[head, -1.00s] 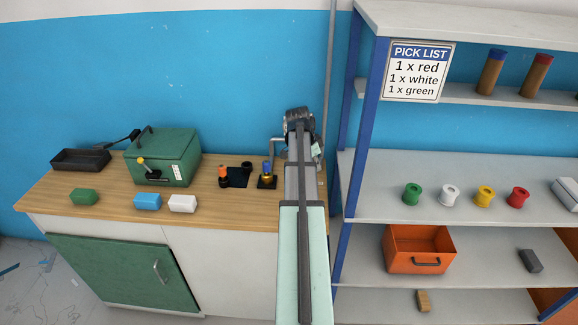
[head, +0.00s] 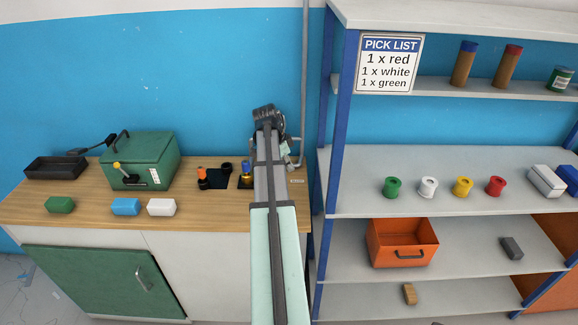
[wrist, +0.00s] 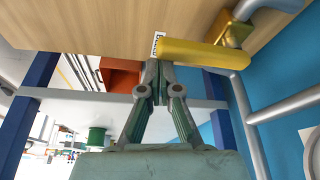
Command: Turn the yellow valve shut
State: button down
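The yellow valve handle (wrist: 190,52) is a long bar, seen in the wrist view on a brass-coloured body (wrist: 232,28) joined to a grey pipe. My gripper (wrist: 156,72) has its two fingers drawn together, with the tips close to the left end of the handle. I cannot tell whether the tips touch it. Nothing shows between the fingers. In the head view my gripper (head: 268,115) is over the right end of the wooden counter, in front of the grey pipe, and the valve is hidden behind it.
The wooden counter (head: 100,205) holds a green box (head: 150,160), a dark tray (head: 55,168) and several small blocks. A peg-like item (head: 245,178) stands just left of my arm. A shelf unit (head: 345,190) with coloured spools and an orange bin (head: 402,243) stands at right.

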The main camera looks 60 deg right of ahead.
jog(key=shift+w, duration=0.2)
jog(key=shift+w+d, duration=0.25)
jog(key=shift+d, duration=0.45)
